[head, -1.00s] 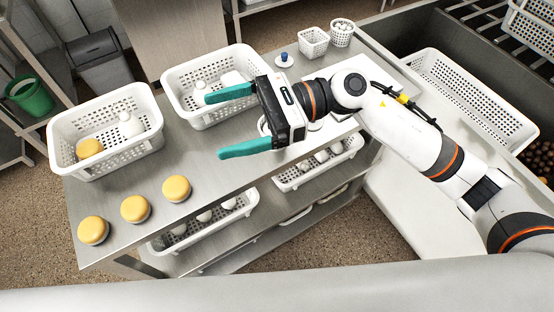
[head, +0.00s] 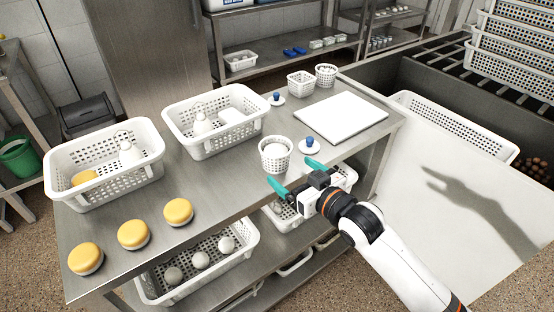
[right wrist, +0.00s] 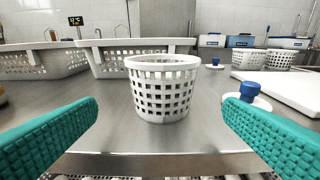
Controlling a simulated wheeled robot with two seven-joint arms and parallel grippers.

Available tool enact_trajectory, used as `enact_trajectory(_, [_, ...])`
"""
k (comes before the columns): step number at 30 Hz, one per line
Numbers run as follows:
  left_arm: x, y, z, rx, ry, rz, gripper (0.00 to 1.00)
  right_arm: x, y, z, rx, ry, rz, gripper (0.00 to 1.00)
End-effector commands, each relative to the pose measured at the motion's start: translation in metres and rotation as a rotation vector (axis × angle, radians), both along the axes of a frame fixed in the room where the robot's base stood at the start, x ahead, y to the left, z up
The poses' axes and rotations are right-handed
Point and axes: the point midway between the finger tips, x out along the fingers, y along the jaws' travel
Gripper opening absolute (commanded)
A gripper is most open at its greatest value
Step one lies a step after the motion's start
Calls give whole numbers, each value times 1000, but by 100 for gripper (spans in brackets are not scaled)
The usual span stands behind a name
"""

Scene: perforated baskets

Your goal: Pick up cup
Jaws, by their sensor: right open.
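The cup is a small white perforated round basket (head: 275,154) near the front edge of the steel table in the head view. A pale rounded item shows inside it. In the right wrist view the cup (right wrist: 163,92) stands upright, centred between and beyond the fingers. My right gripper (head: 296,176) has teal fingers, is open and empty, and is just in front of the cup at the table's edge. The fingers also show at both sides of the right wrist view (right wrist: 160,130). My left gripper is not in view.
A blue-knobbed white disc (head: 309,147) stands right of the cup. Two large white baskets (head: 215,137) (head: 105,185) are at left. Several yellow-topped round items (head: 133,235) line the front edge. A white board (head: 341,117) lies at right.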

Motion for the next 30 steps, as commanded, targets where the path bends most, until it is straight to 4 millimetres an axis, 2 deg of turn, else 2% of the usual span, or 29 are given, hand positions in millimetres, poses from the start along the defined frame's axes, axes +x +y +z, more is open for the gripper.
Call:
enact_trajectory(3, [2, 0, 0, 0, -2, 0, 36, 15, 11, -2, -1, -2, 0, 91])
enact_trajectory(11, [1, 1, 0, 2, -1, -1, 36, 33, 23, -4, -3, -4, 2, 91])
enact_trajectory(18, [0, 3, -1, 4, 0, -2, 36, 61, 40, -8, -3, -4, 2, 91])
enact_trajectory(27, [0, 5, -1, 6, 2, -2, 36, 66, 44, -9, -4, -4, 1, 91])
enact_trajectory(28, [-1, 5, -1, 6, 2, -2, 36, 66, 44, -9, -4, -4, 1, 89])
enact_trajectory(30, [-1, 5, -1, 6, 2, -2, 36, 66, 44, -9, -4, -5, 1, 78])
